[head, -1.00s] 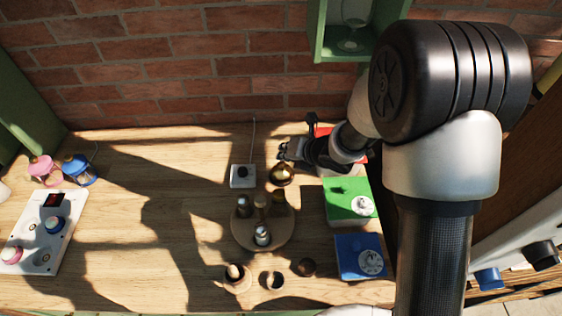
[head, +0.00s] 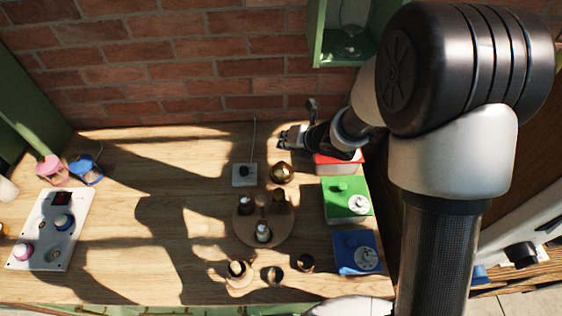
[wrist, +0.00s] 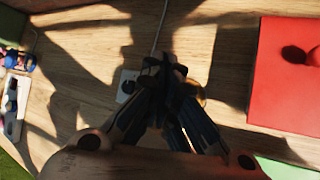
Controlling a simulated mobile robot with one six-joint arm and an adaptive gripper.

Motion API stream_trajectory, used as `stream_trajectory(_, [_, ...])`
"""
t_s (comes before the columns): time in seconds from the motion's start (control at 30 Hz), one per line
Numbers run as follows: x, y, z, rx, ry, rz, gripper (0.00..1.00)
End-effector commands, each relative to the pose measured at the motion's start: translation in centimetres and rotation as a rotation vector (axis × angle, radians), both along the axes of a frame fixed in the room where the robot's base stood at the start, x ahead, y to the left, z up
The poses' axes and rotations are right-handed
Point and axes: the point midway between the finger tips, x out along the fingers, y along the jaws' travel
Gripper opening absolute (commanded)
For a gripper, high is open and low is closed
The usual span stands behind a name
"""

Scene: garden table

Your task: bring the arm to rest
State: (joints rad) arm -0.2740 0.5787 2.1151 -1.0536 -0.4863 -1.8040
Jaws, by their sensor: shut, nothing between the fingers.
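My gripper (head: 290,138) is shut and empty. It hangs above the back of the wooden table (head: 150,220), just left of the red box (head: 340,164). In the wrist view my gripper (wrist: 160,72) points down over the table, with the red box (wrist: 285,80) to its right. A white switch box (wrist: 125,85) and part of a round brass-coloured thing (wrist: 198,95) show beside and behind the fingers. The fingers touch nothing that I can see.
A green box (head: 345,198) and a blue box (head: 356,250) stand at the right. A round wooden tray (head: 262,238) with several shakers is mid-table. The brass ball (head: 281,172) lies below my gripper. A white panel (head: 50,228) is at left; a green shelf (head: 345,55) hangs on the brick wall.

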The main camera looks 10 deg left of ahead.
Motion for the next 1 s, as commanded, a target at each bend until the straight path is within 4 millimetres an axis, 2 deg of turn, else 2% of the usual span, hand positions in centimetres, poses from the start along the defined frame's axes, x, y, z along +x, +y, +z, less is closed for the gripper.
stream_trajectory(0.33, [0.0,0.0,0.0,0.000,0.000,-0.002,0.00])
stream_trajectory(0.47, [0.6,-1.3,1.5,0.010,0.012,-0.087,0.00])
stream_trajectory(0.57, [1.6,-4.2,4.4,0.040,0.046,-0.276,0.00])
stream_trajectory(0.63, [1.8,-7.2,7.0,0.083,0.082,-0.465,0.00])
stream_trajectory(0.73, [1.1,-11.8,10.7,0.175,0.143,-0.763,0.00])
stream_trajectory(0.87, [-1.6,-17.3,14.6,0.335,0.230,-1.140,0.00])
stream_trajectory(1.0, [-6.4,-22.0,17.6,0.546,0.335,-1.524,0.00])
